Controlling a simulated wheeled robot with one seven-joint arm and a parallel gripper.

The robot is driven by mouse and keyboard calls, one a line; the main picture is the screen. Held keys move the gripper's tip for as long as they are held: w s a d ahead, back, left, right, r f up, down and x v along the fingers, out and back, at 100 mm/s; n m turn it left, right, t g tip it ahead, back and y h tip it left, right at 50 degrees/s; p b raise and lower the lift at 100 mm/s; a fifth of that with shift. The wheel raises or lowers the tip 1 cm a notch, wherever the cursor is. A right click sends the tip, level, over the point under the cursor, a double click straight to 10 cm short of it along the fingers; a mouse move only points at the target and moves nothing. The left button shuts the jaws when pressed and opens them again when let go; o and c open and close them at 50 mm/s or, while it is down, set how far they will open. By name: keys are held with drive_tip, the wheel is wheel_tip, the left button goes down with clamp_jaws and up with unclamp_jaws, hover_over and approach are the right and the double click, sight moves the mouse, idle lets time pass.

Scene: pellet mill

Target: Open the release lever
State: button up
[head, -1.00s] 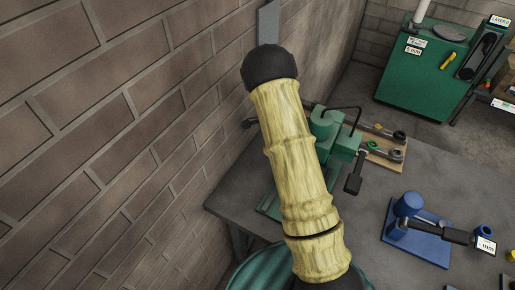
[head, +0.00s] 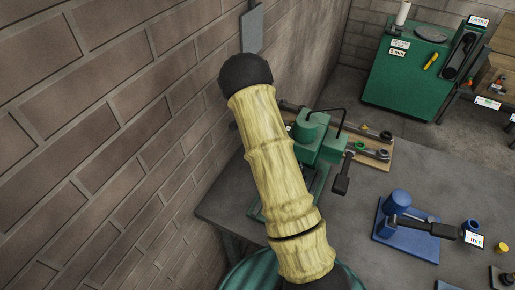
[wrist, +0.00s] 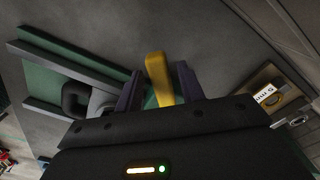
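A yellow bar (wrist: 159,78), which looks like the release lever, stands between the two dark purple fingers of my gripper (wrist: 159,90) in the wrist view. The fingers are apart, one on each side of the bar; I cannot tell whether either touches it. Green rails (wrist: 75,68) of a bench device and a dark ring-shaped part show to the left. In the head view the green bench device (head: 318,140) stands on the table, partly behind my yellowish arm. My gripper and the yellow bar are hidden there.
The grey table (head: 350,215) also holds a blue device (head: 400,225) with a black handle and a wooden board (head: 375,153) with tools. A brick wall (head: 110,150) runs close on the left. A large green machine (head: 405,78) with a yellow handle stands at the back right.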

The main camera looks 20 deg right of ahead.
idle(0.3)
wheel_tip(320, 180, up, 17)
drive_tip(key=b, duration=0.3)
drive_tip(key=shift+r, duration=0.2)
idle(0.4)
drive_tip(key=s+a+n+t, duration=0.1)
drive_tip(key=s+a+n, duration=0.2)
drive_tip(key=s+n, duration=0.3)
drive_tip(key=s+a+f+n, duration=0.1)
drive_tip(key=s+a+n, duration=0.2)
drive_tip(key=s+n, duration=0.3)
drive_tip(key=s+a+f+n+t, duration=0.1)
drive_tip(key=s+a+n, duration=0.3)
drive_tip(key=s+n, duration=0.3)
drive_tip(key=shift+s+f+t, duration=0.15)
drive_tip(key=shift+s+t, duration=0.15)
drive_tip(key=shift+s, duration=2.05)
drive_tip(key=shift+w, duration=0.1)
